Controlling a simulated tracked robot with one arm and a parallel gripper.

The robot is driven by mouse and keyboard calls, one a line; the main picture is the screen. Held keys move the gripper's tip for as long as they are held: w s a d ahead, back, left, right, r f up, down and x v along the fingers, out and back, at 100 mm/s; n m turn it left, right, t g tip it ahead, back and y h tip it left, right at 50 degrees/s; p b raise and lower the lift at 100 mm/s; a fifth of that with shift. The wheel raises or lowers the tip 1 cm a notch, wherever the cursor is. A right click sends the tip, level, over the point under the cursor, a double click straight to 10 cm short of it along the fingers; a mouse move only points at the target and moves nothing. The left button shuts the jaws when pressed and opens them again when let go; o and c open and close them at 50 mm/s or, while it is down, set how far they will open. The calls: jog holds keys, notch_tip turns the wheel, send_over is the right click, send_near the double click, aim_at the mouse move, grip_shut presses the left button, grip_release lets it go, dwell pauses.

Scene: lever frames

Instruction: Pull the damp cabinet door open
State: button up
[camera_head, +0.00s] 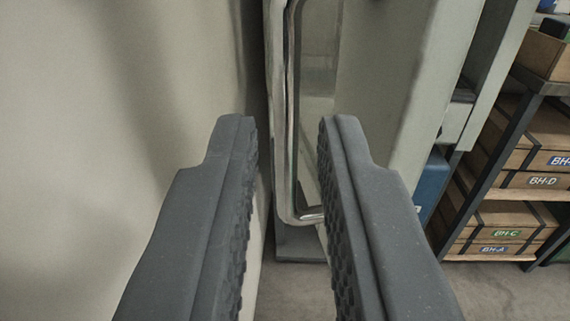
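My gripper (288,122) is open, with one dark ridged finger on each side of the picture's middle. A long upright metal bar handle (283,150) shows in the gap between the fingers. It bends right at its lower end, near the right finger, and its top runs out of the picture. Neither finger visibly touches it, and I cannot tell how far beyond the fingertips it stands. Behind the handle is a narrow grey-beige upright panel (318,65), which seems to be part of the cabinet door. The fingers hide parts of the panel's lower area.
A plain beige surface (90,120) fills the left side, close to the left finger. A pale upright panel (390,75) stands to the right. Farther right, a dark-framed shelf (490,150) holds labelled wooden boxes (505,232). Grey floor (490,290) shows at lower right.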

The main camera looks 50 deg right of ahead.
jog(key=v, duration=0.5)
